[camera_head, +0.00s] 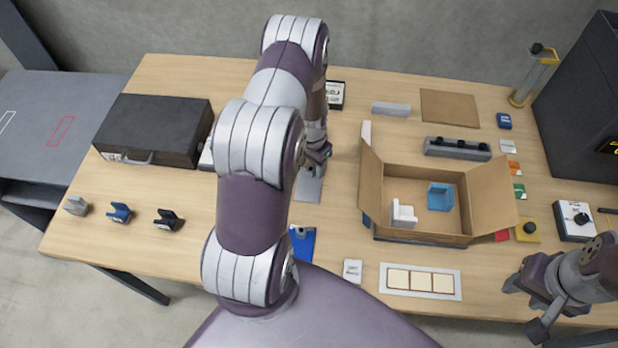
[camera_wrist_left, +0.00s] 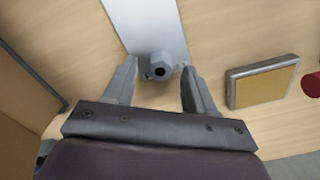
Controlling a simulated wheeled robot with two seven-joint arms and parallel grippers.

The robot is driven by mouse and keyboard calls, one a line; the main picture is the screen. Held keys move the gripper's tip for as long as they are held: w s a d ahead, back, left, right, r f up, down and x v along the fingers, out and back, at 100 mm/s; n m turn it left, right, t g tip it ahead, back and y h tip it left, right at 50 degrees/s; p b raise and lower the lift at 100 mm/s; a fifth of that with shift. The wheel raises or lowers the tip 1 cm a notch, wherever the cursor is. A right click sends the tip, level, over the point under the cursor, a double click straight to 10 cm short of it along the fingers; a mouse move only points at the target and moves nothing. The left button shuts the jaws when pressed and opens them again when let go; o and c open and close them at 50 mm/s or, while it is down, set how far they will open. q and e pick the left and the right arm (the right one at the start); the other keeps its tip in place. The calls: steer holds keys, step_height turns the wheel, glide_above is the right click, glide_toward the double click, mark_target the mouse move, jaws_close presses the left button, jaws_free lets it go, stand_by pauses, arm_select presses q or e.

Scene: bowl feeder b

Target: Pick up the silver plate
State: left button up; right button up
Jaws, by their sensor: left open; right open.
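The silver plate (camera_head: 308,190) lies flat on the table, mostly hidden by my left arm in the head view. In the left wrist view the plate (camera_wrist_left: 143,22) is a long pale strip running from the top edge towards the fingers. A grey hexagonal piece with a dark round hole (camera_wrist_left: 159,62) sits at its end, between the open fingertips. My left gripper (camera_head: 318,152) is open over the table at the plate's far end; it also shows in the left wrist view (camera_wrist_left: 157,78). I cannot tell whether it touches anything. My right gripper (camera_head: 535,295) is open at the front right, away from the plate.
An open cardboard box (camera_head: 412,225) with a white part (camera_head: 403,214) and a blue part (camera_head: 440,198) stands right of the plate. A dark case (camera_head: 153,130) lies to the left. A yellow-topped block (camera_wrist_left: 262,82) lies right of the left gripper in the wrist view.

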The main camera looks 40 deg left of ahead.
arm_select(q)
steer(key=shift+w, duration=0.2)
jaws_close()
